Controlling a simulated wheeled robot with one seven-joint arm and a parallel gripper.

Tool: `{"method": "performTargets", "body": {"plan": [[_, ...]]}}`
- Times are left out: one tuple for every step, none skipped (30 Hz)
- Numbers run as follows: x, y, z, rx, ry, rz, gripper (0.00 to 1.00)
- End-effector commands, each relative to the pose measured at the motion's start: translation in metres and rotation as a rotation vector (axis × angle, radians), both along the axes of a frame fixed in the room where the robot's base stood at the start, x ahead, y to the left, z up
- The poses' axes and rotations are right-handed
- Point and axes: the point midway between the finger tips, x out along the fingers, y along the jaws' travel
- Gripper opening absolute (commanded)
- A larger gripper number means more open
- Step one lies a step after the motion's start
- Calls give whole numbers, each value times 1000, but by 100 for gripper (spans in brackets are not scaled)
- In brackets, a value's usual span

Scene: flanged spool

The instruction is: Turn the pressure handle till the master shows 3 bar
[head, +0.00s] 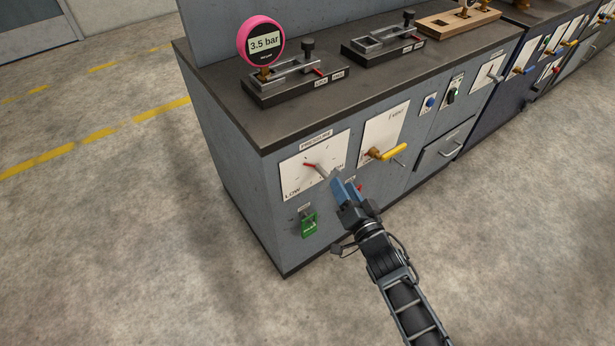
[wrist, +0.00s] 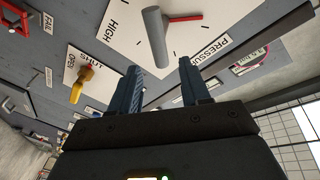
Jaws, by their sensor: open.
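The master gauge (head: 261,42) is a round pink-rimmed dial on the bench top, and its display reads 3.5 bar. The pressure handle (head: 314,166) is on a white plate marked PRESSURE and LOW on the cabinet front; its red pointer aims to the upper left. In the wrist view the handle (wrist: 156,38) is a grey cylinder standing out from the plate, with a red pointer beside it. My gripper (head: 343,184) is open, close in front of the plate at its lower right. In the wrist view my gripper's fingers (wrist: 160,82) are apart, with the handle beyond their tips.
Open floor lies in front of the cabinet.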

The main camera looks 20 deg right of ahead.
Motion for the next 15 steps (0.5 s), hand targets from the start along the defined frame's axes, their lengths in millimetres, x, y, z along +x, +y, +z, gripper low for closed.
{"method": "performTargets", "body": {"plan": [[2,-2,0,-1,-1,-3,46],[4,-3,-1,-1,-2,-4,46],[7,-3,-1,0,-2,-3,46],[10,-2,-2,0,-3,-4,46],[14,-2,-2,-1,-2,-3,46],[20,-2,-3,-1,-2,-3,46],[24,-1,-3,-1,-3,-3,46],[29,-1,-3,-2,-3,-1,46],[36,-1,-4,-1,-4,-2,46],[41,0,-4,-2,-3,-1,46],[45,1,-4,-2,-4,0,46],[51,1,-4,-2,-3,-1,46],[56,1,-4,0,-1,-1,46],[59,2,-3,-2,-1,-1,46],[63,1,-2,-1,-2,-3,46]]}}
